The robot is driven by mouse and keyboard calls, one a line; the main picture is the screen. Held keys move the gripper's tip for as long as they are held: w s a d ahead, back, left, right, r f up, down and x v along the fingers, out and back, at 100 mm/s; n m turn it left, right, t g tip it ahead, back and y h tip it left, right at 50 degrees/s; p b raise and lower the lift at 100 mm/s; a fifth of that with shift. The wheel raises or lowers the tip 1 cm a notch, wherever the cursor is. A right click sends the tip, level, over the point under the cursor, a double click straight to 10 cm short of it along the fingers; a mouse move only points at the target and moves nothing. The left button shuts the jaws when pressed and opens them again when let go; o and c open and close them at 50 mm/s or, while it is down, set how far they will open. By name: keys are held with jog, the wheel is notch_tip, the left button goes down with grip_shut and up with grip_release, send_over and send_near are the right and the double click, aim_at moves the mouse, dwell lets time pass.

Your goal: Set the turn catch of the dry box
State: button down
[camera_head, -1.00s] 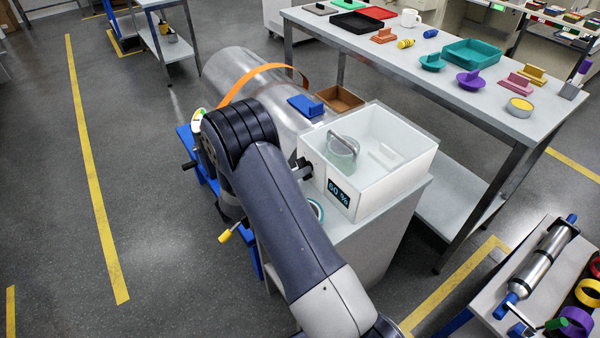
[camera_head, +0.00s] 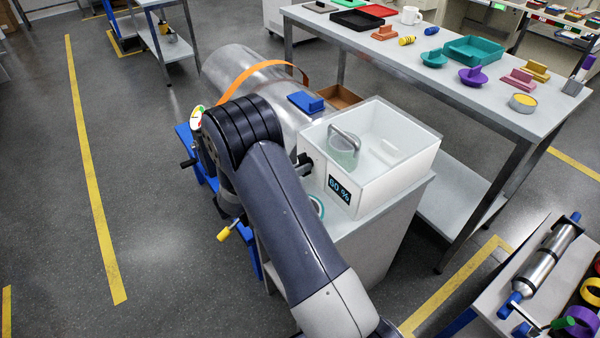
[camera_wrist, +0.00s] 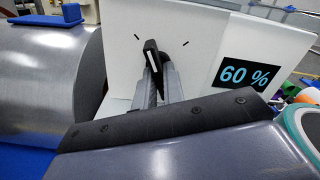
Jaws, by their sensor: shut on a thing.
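The dry box (camera_head: 395,184) is a clear-topped white box on a grey stand, with a "60 %" display (camera_wrist: 246,74) on its front face. The turn catch (camera_wrist: 151,55) is a small dark lever with a pale end on that face. In the wrist view it stands near upright, its top tipped slightly left, between two short black marks. My gripper (camera_wrist: 160,82) is shut on the turn catch, its two grey fingers along either side. In the head view my gripper (camera_head: 304,166) is at the box's left front face, and my arm hides part of it.
A large metal cylinder (camera_head: 240,78) with an orange band lies left of the box, with a blue block (camera_head: 306,101) on it. A long table (camera_head: 400,60) with trays and small parts stands behind. A roller bench is at lower right. Floor at left is clear.

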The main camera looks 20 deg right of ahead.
jog(key=m+b, duration=0.1)
jog(key=m, duration=0.1)
jog(key=m+b, duration=0.1)
jog(key=shift+w+f+m+b, duration=0.1)
jog(key=shift+f+m+b, duration=0.2)
jog(key=shift+m, duration=0.1)
jog(key=m+b, duration=0.3)
jog(key=shift+w+m, duration=0.1)
jog(key=shift+m, duration=0.2)
jog(key=m+b, duration=0.3)
jog(key=shift+r, duration=0.1)
jog(key=shift+w+r+m+b, duration=0.1)
jog(key=shift+r+m+b, duration=0.05)
jog(key=shift+m+b, duration=1.25)
jog(key=shift+m, duration=0.4)
jog(key=c, duration=1.5)
grip_release()
jog(key=shift+r, duration=0.1)
jog(key=shift+a, duration=0.1)
